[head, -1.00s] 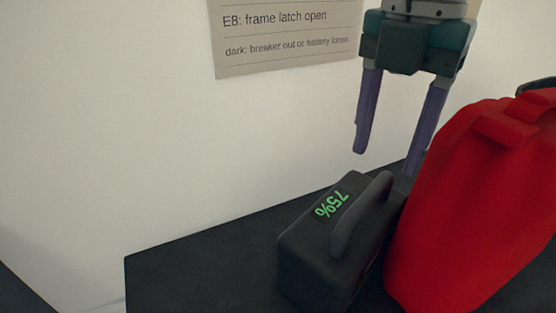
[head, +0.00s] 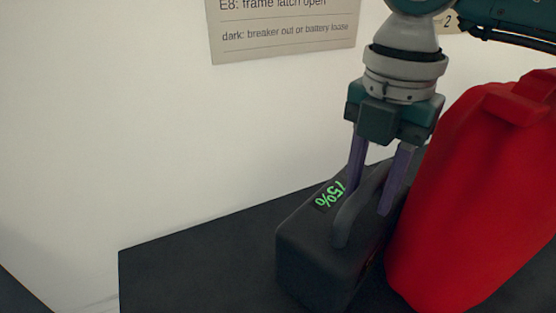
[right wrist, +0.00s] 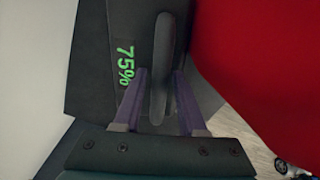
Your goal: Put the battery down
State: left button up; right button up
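The battery (head: 310,262) is a dark box with a curved top handle (head: 352,215) and a green "75%" display. It stands upright on a dark surface (head: 170,270). My right gripper (head: 376,198) is above it, its two purple fingers on either side of the handle. In the right wrist view the handle (right wrist: 161,70) lies between the open fingers (right wrist: 160,98), with gaps visible on both sides. The display (right wrist: 125,65) shows to the left of the handle. My left gripper is not in view.
A large red container (head: 465,200) stands close beside the battery on the right. A pale wall with a printed notice (head: 285,30) is behind. The dark surface left of the battery is clear.

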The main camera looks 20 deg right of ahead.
grip_shut()
dwell(1.0)
jog(key=shift+r, duration=0.15)
